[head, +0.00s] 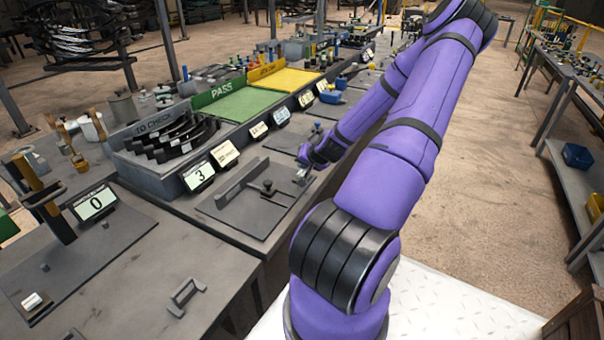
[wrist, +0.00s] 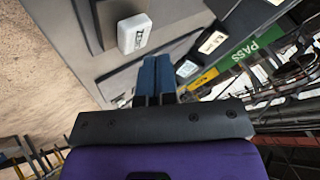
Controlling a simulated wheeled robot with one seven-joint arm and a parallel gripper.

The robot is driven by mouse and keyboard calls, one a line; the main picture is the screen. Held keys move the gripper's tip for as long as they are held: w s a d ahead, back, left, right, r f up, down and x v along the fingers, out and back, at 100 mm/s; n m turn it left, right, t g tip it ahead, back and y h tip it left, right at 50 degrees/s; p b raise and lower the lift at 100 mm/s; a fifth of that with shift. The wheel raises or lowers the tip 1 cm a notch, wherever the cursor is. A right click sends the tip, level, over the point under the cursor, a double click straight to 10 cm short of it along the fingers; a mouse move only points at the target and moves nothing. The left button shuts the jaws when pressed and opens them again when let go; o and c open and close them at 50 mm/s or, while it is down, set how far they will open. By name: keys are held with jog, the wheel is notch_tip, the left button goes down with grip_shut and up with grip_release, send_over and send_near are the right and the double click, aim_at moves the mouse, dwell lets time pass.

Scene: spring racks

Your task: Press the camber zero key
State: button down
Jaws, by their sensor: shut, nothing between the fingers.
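A small white key (wrist: 133,33) with a dark printed label sits on a grey plate in the wrist view. The print is too small to read. It also shows in the head view (head: 303,175), at the right end of the plate by the display reading 3 (head: 198,176). My gripper (wrist: 155,58) has its blue fingers shut and empty. In the wrist view the fingertips lie just below and right of the key, with a gap in the picture. Whether they are above it or level with it I cannot tell.
A fixture with a bar and a dark knob (head: 267,187) stands on the same plate. Behind are a rack of dark springs (head: 175,140), a green PASS tray (head: 240,105) and a yellow tray (head: 290,80). Another white key (head: 33,300) and a display reading 0 (head: 96,203) are at left.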

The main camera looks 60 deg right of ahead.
aim_at(303, 172)
jog(key=shift+f, duration=0.15)
jog(key=shift+f, duration=0.25)
jog(key=shift+f, duration=0.5)
dwell(0.8)
jog(key=shift+r, duration=0.9)
jog(key=shift+r, duration=0.1)
jog(key=shift+r, duration=2.45)
